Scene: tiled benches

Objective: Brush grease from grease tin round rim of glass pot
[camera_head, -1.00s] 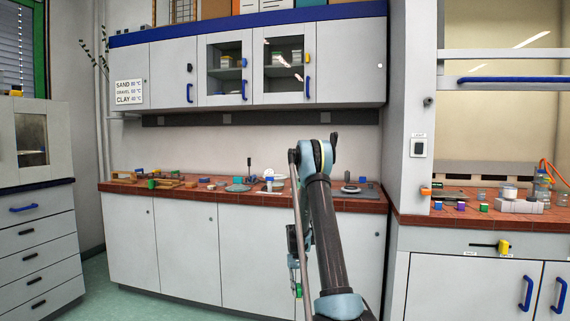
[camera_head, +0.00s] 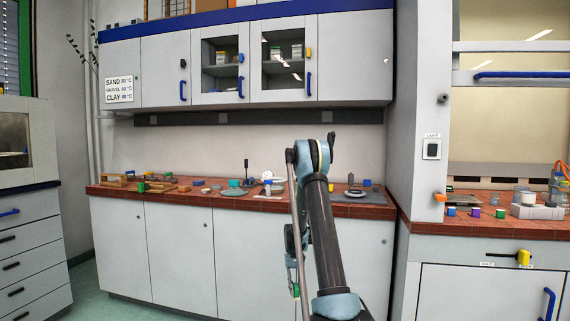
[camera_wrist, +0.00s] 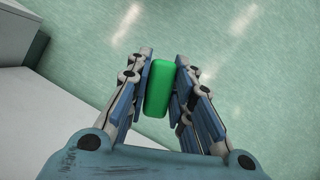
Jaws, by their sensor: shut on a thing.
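My gripper (camera_wrist: 163,62) is shut on a smooth green rounded block-like thing (camera_wrist: 158,88), seen end-on in the wrist view above the green floor. I cannot tell whether it is the end of a brush. A bit of green (camera_head: 296,290) also shows low beside my arm in the head view, in front of the cupboard doors. A small white round pot (camera_head: 525,196) stands on a light block on the right bench. I cannot make out which item is the grease tin or the glass pot; they are too small or hidden.
The long tiled bench (camera_head: 130,192) holds many small items, including a teal disc (camera_head: 233,193) and a blue block (camera_head: 367,182). The right bench (camera_head: 430,229) holds small coloured cubes and bottles (camera_head: 558,187). A grey partition (camera_head: 420,180) stands between. Open floor lies in front.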

